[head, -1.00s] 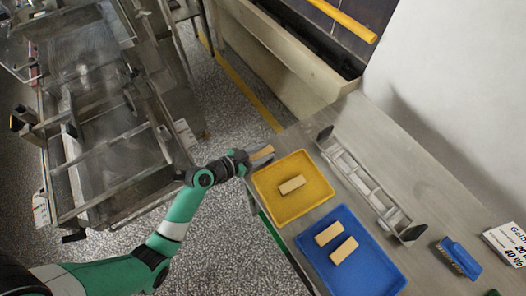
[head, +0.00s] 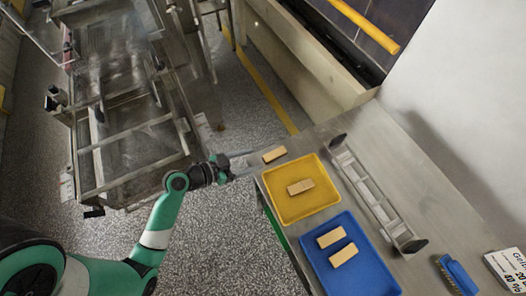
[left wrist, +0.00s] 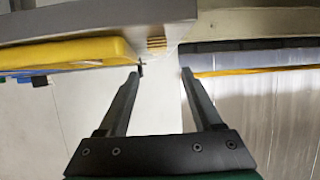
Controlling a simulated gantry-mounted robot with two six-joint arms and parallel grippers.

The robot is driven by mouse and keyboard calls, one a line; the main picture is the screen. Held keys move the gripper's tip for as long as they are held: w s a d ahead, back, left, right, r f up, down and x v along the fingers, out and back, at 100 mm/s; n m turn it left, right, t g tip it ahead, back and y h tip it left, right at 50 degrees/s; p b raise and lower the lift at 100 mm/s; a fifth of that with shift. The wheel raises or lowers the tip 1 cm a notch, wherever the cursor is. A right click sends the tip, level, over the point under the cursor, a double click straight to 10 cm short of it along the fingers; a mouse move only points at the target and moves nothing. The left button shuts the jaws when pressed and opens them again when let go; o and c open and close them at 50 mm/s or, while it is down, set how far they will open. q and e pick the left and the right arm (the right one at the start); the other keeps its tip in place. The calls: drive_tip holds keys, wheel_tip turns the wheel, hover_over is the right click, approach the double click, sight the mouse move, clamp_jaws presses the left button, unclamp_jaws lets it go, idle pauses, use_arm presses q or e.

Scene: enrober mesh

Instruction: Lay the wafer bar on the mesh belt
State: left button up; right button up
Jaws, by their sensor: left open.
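A tan wafer bar (head: 274,154) lies on the steel table just beyond the yellow tray, close to the table's left edge. In the left wrist view a ridged tan end of a bar (left wrist: 157,43) shows ahead of the fingertips. My left gripper (head: 240,167) is open and empty, to the left of that bar and apart from it. Its two separated fingers (left wrist: 163,70) show in the left wrist view. Another wafer bar (head: 300,187) lies in the yellow tray (head: 287,214). I cannot clearly make out the mesh belt. My right gripper is out of view.
A blue tray (head: 370,277) holds two bars. A metal rack (head: 370,190), a blue brush (head: 457,275) and a printed card (head: 508,268) lie to the right. A metal-framed machine (head: 135,150) stands at left, across open speckled floor.

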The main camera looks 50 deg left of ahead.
use_arm(q)
drive_tip(key=shift+s+r, duration=0.3)
drive_tip(key=shift+s, duration=0.1)
drive_tip(key=w+r+m+t, duration=0.25)
drive_tip(key=w+r, duration=0.75)
drive_tip(key=r, duration=0.5)
drive_tip(key=w+d+r+t, duration=0.2)
drive_tip(key=r, duration=0.8)
drive_tip(key=w+d+r+t, duration=0.2)
drive_tip(key=r, duration=0.8)
drive_tip(key=s+d+r+n+t, duration=0.1)
drive_tip(key=s+d+r+t, duration=0.1)
drive_tip(key=r, duration=0.6)
drive_tip(key=s+d+r+n+t, duration=0.1)
drive_tip(key=s+d+r+t, duration=0.1)
drive_tip(key=r, duration=0.7)
drive_tip(key=s+d+r+n+t, duration=0.1)
drive_tip(key=s+d+r+t, duration=0.1)
drive_tip(key=s+r, duration=0.4)
wheel_tip(320, 180, up, 3)
drive_tip(key=shift+d+t, duration=0.4)
drive_tip(key=shift+t, duration=0.45)
drive_tip(key=shift+o, duration=0.4)
drive_tip(key=shift+r+n, duration=0.15)
drive_tip(key=shift+n, duration=0.1)
